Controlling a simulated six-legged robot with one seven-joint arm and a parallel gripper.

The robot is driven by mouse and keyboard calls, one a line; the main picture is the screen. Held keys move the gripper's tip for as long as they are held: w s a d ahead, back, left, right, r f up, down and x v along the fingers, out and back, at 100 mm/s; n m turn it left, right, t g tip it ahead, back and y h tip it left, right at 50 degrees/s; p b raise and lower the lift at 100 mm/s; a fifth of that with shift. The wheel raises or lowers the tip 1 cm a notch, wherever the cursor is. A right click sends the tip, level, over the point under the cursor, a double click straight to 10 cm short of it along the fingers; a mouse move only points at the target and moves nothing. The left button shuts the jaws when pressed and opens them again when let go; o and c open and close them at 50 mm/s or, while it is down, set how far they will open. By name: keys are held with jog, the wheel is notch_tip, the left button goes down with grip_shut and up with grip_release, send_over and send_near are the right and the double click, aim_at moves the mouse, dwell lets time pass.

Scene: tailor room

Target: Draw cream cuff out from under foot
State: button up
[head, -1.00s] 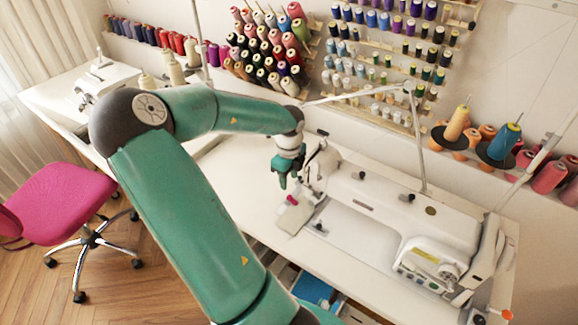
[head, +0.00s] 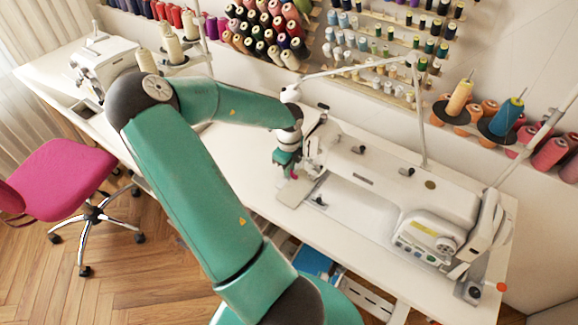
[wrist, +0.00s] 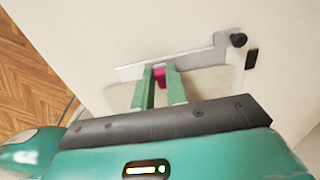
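The cream cuff (wrist: 208,81) lies flat at the head end of the white sewing machine (head: 395,190), on both sides of my fingers in the wrist view. A small pink piece (wrist: 159,76) shows between my fingertips; it also shows just under my gripper in the head view (head: 294,176). My gripper (wrist: 160,80) points down at the cuff with its two green fingers apart. Whether they touch the pink piece cannot be told. The presser foot is not clearly seen; my gripper (head: 288,168) hides part of that area.
The white table (head: 235,165) is clear to the left of the machine. A thread stand (head: 420,110) rises behind the machine, with spool racks on the wall. A pink chair (head: 62,178) stands at left on the wood floor.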

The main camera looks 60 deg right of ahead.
jog(key=shift+w, duration=0.15)
grip_shut()
jog(key=shift+w+d, duration=0.2)
jog(key=shift+w, duration=0.8)
jog(key=shift+r, duration=0.1)
jog(key=shift+w+r, duration=0.2)
jog(key=shift+r, duration=2)
